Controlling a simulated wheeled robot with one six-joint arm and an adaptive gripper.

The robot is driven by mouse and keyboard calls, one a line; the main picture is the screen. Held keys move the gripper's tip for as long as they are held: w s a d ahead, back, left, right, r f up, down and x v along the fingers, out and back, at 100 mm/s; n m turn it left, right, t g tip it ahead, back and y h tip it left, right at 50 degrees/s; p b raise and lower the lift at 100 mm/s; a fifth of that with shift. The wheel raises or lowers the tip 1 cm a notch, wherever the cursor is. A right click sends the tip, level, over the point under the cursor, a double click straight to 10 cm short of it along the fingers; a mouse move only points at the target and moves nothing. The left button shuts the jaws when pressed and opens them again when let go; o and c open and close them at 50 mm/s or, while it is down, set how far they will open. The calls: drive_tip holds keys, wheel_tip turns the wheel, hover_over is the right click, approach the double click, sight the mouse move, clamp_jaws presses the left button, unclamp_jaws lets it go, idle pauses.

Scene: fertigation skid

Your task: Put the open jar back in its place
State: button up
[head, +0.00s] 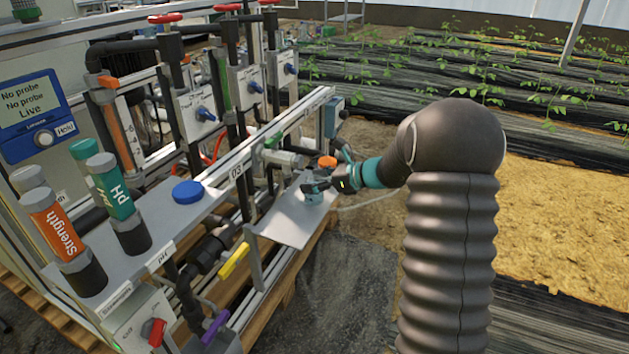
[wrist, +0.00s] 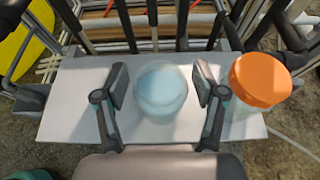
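The open jar (wrist: 162,88) stands on a white plate (wrist: 75,115), its pale blue inside seen from above without a lid. My gripper (wrist: 162,86) is open, with one finger on each side of the jar and a narrow gap showing on both sides. In the head view my gripper (head: 320,186) is over the plate (head: 284,222), and the jar (head: 314,198) shows small and partly covered by it. A jar with an orange lid (wrist: 260,80) stands just right of my right finger; its lid also shows in the head view (head: 327,162).
A blue lid-like disc (head: 187,191) lies on the grey shelf at left, near the bottles marked Strength (head: 60,235) and pH (head: 115,195). Pipes and valves stand behind the plate. A yellow handle (head: 234,260) is below the shelf.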

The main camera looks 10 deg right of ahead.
drive_tip(key=shift+s+d+r, duration=0.1)
drive_tip(key=shift+d+r, duration=0.1)
drive_tip(key=shift+r, duration=0.05)
drive_tip(key=p+v, duration=0.2)
drive_tip(key=v, duration=0.9)
drive_tip(key=s+a+r+n+g+h, duration=0.25)
drive_tip(key=s+a+n, duration=0.35)
drive_tip(key=s, duration=0.3)
drive_tip(key=s+a+r+n+g+h, duration=0.25)
drive_tip(key=s+a+n, duration=0.25)
drive_tip(key=s+n, duration=0.3)
drive_tip(key=s+d+n+t+h, duration=0.2)
drive_tip(key=s+n+h, duration=0.4)
drive_tip(key=s+n, duration=0.5)
drive_tip(key=shift+s+d+r+t, duration=0.25)
drive_tip(key=shift+s+r+t, duration=0.05)
drive_tip(key=shift+s, duration=2.85)
